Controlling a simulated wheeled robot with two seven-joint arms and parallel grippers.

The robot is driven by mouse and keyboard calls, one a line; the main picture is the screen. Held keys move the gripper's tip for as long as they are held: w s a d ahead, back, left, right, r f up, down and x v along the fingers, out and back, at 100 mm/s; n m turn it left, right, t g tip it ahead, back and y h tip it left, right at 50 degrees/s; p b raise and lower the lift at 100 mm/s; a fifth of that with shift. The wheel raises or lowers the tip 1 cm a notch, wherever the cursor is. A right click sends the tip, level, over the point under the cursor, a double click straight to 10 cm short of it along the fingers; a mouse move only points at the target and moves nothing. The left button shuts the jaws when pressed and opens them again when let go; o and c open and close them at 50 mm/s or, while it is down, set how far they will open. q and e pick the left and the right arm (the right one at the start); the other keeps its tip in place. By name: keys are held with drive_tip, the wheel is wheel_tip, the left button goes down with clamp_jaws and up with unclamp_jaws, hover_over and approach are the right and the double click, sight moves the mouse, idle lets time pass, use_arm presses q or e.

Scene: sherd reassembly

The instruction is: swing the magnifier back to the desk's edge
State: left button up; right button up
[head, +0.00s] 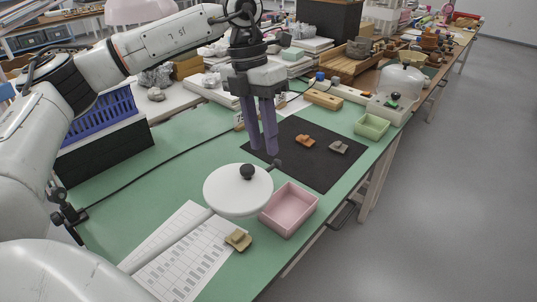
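My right gripper is out of view.
A pink tray (276,223) stands close to the magnifier's right, near the desk's edge. Orange (305,141) and grey (339,147) sherds lie on the black mat (315,174). A yellowish sherd (238,240) lies by the printed sheet (200,262). A green tray (371,126) stands farther back.

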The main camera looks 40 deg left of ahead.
use_arm(q)
drive_tip(key=shift+d+f, duration=0.25)
drive_tip(key=shift+f, duration=0.95)
drive_tip(key=shift+d+f, duration=0.2)
drive_tip(key=shift+f, duration=0.95)
clamp_jaws()
